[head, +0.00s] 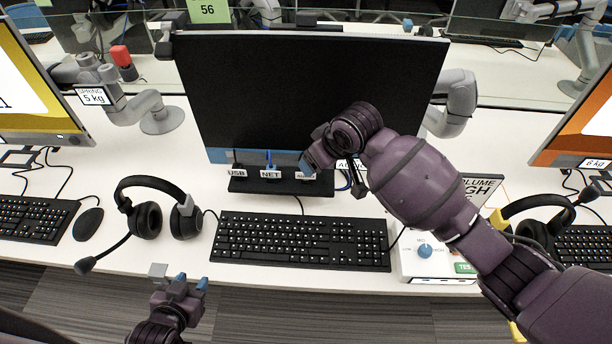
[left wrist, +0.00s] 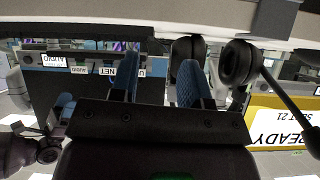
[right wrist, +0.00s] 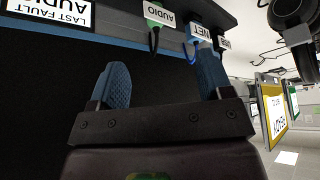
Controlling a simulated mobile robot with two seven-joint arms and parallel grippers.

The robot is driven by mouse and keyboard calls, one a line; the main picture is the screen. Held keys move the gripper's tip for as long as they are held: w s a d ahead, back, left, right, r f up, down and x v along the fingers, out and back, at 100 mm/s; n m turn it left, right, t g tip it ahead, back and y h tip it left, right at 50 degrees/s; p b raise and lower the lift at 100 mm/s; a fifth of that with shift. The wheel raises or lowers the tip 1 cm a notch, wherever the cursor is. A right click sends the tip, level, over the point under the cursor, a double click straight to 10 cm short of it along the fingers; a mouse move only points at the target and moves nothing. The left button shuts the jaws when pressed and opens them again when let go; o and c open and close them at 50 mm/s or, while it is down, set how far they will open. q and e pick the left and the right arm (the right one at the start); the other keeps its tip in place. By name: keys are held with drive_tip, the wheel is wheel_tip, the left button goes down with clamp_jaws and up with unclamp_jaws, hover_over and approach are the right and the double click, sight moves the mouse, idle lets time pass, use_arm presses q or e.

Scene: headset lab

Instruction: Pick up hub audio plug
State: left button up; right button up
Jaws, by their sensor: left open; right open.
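The hub (head: 282,187) is a dark bar under the central monitor, with tags USB, NET and AUDIO. The audio plug, with its white AUDIO tag (right wrist: 160,14) and dark cable, shows at the top of the right wrist view, beyond and between the finger directions. In the head view its AUDIO tag (head: 304,176) is partly hidden by my right gripper (head: 308,164). That gripper is open and empty, in front of the monitor's lower edge and close to the AUDIO end; contact is not visible. My left gripper (head: 191,281) is open and empty, near the desk's front edge.
A black keyboard (head: 302,241) lies before the hub. A headset (head: 148,218) stands left of it, near my left gripper. A white box with a blue knob (head: 425,250) is at right. The NET plug (right wrist: 190,50) hangs beside the audio plug. The monitor (head: 270,90) stands behind.

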drive_tip(key=b+x, duration=0.1)
drive_tip(key=x, duration=0.4)
drive_tip(key=shift+f, duration=0.1)
drive_tip(key=shift+b+x, duration=0.55)
drive_tip(key=shift+x, duration=2.1)
use_arm(q)
drive_tip(key=f, duration=0.1)
drive_tip(key=s+f, duration=0.1)
drive_tip(key=f, duration=0.1)
drive_tip(key=shift+f, duration=0.1)
use_arm(e)
drive_tip(key=shift+w+a, duration=0.1)
drive_tip(key=shift+a, duration=0.05)
drive_tip(key=c, duration=1)
use_arm(q)
drive_tip(key=shift+w, duration=0.1)
